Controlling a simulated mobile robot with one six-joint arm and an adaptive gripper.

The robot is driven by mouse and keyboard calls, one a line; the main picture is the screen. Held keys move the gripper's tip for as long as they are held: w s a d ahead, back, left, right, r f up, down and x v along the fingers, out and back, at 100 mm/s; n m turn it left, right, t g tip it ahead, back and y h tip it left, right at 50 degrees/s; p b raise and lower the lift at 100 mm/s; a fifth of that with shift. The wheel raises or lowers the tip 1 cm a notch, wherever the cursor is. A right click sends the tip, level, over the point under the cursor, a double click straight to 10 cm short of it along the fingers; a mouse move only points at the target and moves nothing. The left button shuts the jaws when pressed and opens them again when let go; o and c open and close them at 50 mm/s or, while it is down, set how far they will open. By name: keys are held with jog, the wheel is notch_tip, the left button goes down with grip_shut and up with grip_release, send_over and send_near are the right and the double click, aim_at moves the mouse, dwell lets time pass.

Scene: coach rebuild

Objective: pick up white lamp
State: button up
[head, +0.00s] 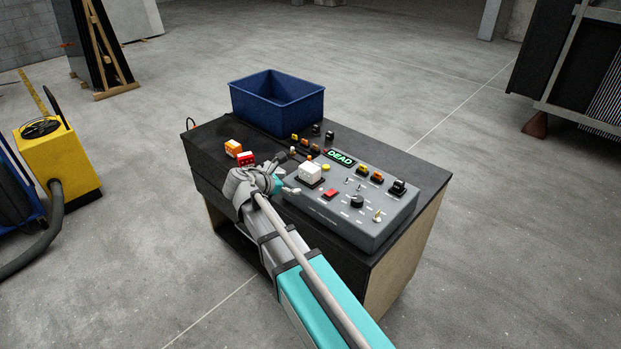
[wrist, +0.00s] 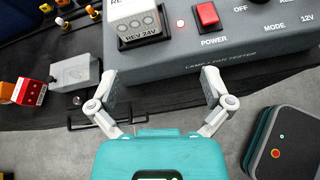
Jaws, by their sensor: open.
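The white lamp (head: 311,172) is a small block seated upright on the grey tester panel (head: 352,232), left of a red switch. In the wrist view the white lamp (wrist: 134,22) is marked REV 24V and its top is cut off by the frame edge. My gripper (head: 284,180) is beside the panel's left end, close to the lamp in the head view. In the wrist view my gripper (wrist: 160,88) has its two fingers spread wide with nothing between them, and the lamp lies beyond the fingertips, apart from them.
An orange lamp (head: 233,148) and a red lamp (head: 246,159) lie left on the black bench. Several small amber and black parts stand behind and on the panel. A blue bin (head: 277,100) stands at the bench's back. A red power switch (wrist: 207,15) is right of the lamp.

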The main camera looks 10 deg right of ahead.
aim_at(305, 173)
jog(key=shift+w+a+r+n+t+h, duration=0.2)
jog(key=shift+w+a+r+n+t, duration=0.15)
jog(key=shift+a+n, duration=0.25)
jog(key=shift+w+a+r+n+t+h, duration=0.25)
jog(key=shift+w+a+n, duration=0.2)
jog(key=shift+a+n, duration=0.15)
jog(key=shift+d, duration=0.1)
jog(key=b+x, duration=0.1)
jog(key=x, duration=0.3)
jog(key=b+x, duration=0.2)
jog(key=x, duration=0.1)
jog(key=shift+w+d+f, duration=0.15)
jog(key=shift+w+f, duration=0.05)
jog(key=shift+f, duration=0.15)
jog(key=shift+w+d+b, duration=0.25)
jog(key=shift+d+b, duration=0.1)
jog(key=shift+d, duration=0.05)
jog(key=shift+f, duration=0.1)
